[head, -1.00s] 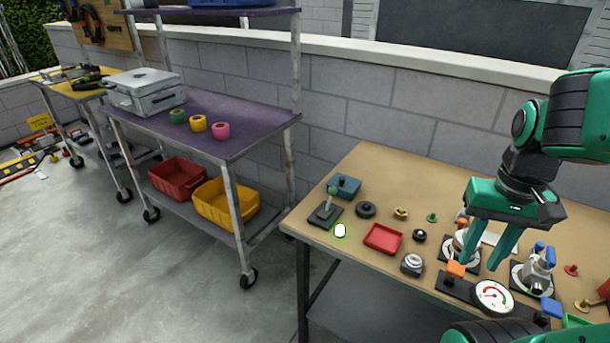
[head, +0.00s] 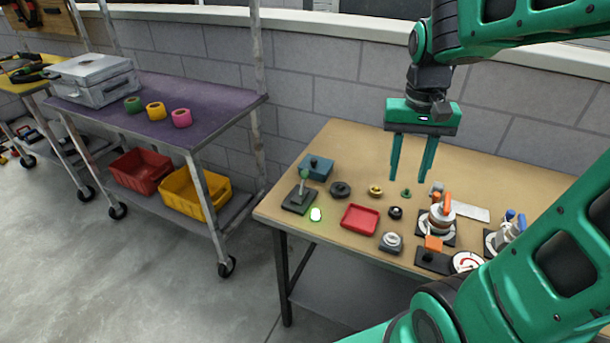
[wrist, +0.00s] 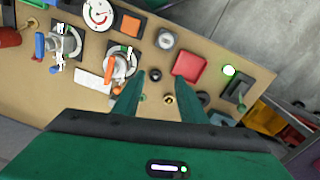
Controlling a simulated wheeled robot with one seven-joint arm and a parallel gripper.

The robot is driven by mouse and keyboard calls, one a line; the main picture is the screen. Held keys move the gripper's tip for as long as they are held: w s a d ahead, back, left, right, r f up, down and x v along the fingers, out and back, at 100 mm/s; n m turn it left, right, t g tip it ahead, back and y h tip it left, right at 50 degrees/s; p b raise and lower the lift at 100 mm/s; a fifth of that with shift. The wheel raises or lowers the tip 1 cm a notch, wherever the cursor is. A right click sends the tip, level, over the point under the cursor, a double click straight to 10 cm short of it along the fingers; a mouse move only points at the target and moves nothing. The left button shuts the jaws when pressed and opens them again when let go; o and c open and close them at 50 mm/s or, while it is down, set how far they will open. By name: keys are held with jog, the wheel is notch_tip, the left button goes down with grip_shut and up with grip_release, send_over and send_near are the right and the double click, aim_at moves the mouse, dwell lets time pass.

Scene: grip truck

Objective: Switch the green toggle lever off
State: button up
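The green toggle lever (head: 304,182) stands on a dark square base (head: 298,203) at the table's left front corner. A glowing green-white lamp (head: 315,214) sits beside the base. In the wrist view the lever (wrist: 241,103) is at the right, with the lit lamp (wrist: 228,71) by its base. My gripper (head: 408,178) is open and empty, pointing down above the table, well to the right of the lever. In the wrist view its fingers (wrist: 158,98) are wide apart with nothing between them.
Near the lever are a blue box (head: 316,168), a black round knob (head: 341,190) and a red tray (head: 360,219). Valves (head: 438,218) and a gauge (head: 467,262) stand to the right. A purple-topped cart (head: 215,118) stands left of the table.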

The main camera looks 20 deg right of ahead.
jog(key=w+a, duration=0.7)
jog(key=w, duration=0.5)
send_over(304, 171)
notch_tip(304, 171, down, 2)
jog(key=shift+a+f+n, duration=0.15)
jog(key=shift+f+n, duration=0.1)
jog(key=shift+n, duration=0.05)
jog(key=shift+w+a+f, duration=0.15)
jog(key=shift+f, duration=0.05)
jog(key=f, duration=1)
jog(key=shift+s+d+f, duration=0.2)
jog(key=shift+d, duration=0.2)
grip_shut()
